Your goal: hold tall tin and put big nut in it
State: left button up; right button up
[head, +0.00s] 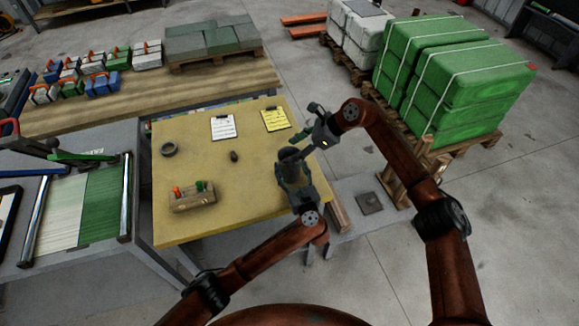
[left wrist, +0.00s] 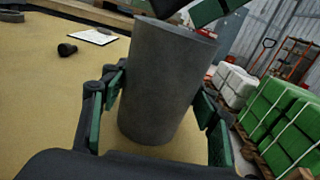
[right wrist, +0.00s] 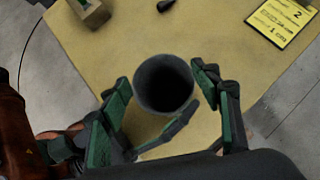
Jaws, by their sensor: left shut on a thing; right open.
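The tall tin (head: 290,156) is a grey open cylinder, standing upright near the right side of the yellow table. My left gripper (head: 292,172) is shut around its sides; the tin also fills the middle of the left wrist view (left wrist: 165,85). My right gripper (head: 308,150) is open above the tin's mouth, with nothing seen between its fingers. In the right wrist view the tin's mouth (right wrist: 164,82) is dark inside, so its contents cannot be told. No big nut is clearly recognisable; a small dark piece (head: 234,156) and a dark ring (head: 168,149) lie on the table.
The yellow table (head: 200,222) holds a white sheet (head: 223,127), a yellow clipboard (head: 275,119) and a wooden block with red and green pieces (head: 192,200). Green sacks (head: 450,80) are stacked on a pallet at right. The table's centre is mostly clear.

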jog(key=shift+o, duration=1)
jog(key=shift+d, duration=0.1)
pick_arm(q)
jog(key=o, duration=1.3)
jog(key=shift+c, duration=0.2)
pick_arm(e)
jog(key=v, duration=1.2)
pick_arm(q)
jog(key=v, duration=1.2)
